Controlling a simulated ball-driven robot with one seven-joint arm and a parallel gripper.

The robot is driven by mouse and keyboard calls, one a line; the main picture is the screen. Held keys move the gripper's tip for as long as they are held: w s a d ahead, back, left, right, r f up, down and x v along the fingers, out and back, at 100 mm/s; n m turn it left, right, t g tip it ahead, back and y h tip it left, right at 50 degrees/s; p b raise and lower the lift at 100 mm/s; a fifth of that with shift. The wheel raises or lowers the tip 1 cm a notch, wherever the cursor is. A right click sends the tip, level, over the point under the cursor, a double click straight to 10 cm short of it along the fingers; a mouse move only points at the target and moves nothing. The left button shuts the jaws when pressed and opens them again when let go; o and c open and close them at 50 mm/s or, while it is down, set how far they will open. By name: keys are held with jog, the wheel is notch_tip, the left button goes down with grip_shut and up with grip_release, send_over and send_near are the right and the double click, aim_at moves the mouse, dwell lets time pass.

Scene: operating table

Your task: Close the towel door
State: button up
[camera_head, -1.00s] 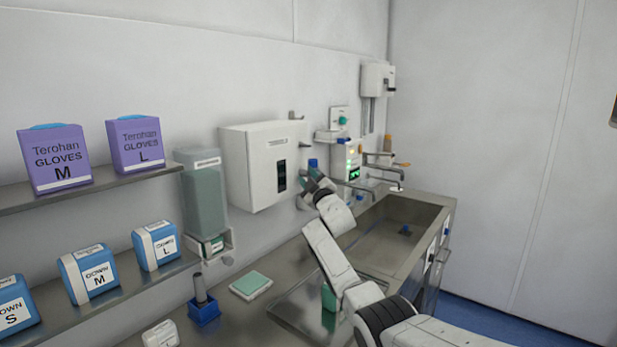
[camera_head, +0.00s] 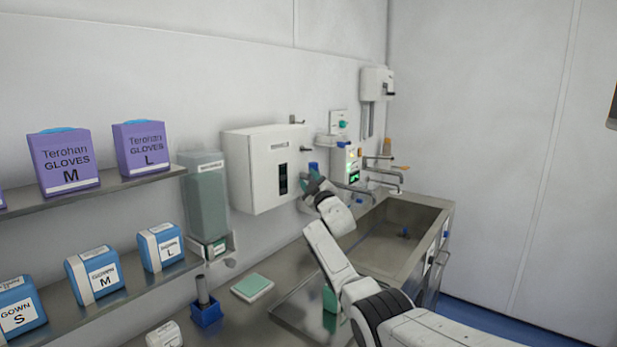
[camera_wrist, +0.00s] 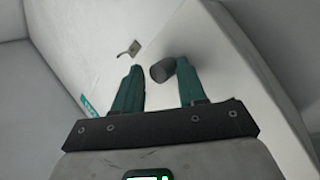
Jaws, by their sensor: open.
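The towel door is the pale front of the white wall cabinet (camera_head: 265,168), with a small label and a dark window slot. I cannot tell how far it stands open. A dark round knob (camera_head: 306,149) shows at its right edge. My gripper (camera_head: 314,184) is just right of the cabinet's lower right edge. In the wrist view my gripper (camera_wrist: 160,65) is open, its two teal fingers apart. The dark knob (camera_wrist: 162,70) appears between the fingertips, nearer the right one; contact cannot be told. The white panel (camera_wrist: 225,65) spreads behind the right finger.
A grey-green dispenser (camera_head: 206,195) hangs left of the cabinet. Glove boxes (camera_head: 65,165) and gown boxes (camera_head: 93,275) stand on shelves farther left. A steel sink (camera_head: 400,240) with taps lies to the right. A green-topped pad (camera_head: 252,287) and a blue holder (camera_head: 206,312) are on the counter.

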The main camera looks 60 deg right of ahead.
jog(key=shift+w+r, duration=0.2)
jog(key=shift+r, duration=0.75)
jog(key=shift+a, duration=0.1)
jog(key=shift+s+f, duration=0.2)
jog(key=shift+f, duration=0.55)
jog(key=v, duration=1)
jog(key=shift+s+f, duration=0.35)
jog(key=shift+a, duration=0.1)
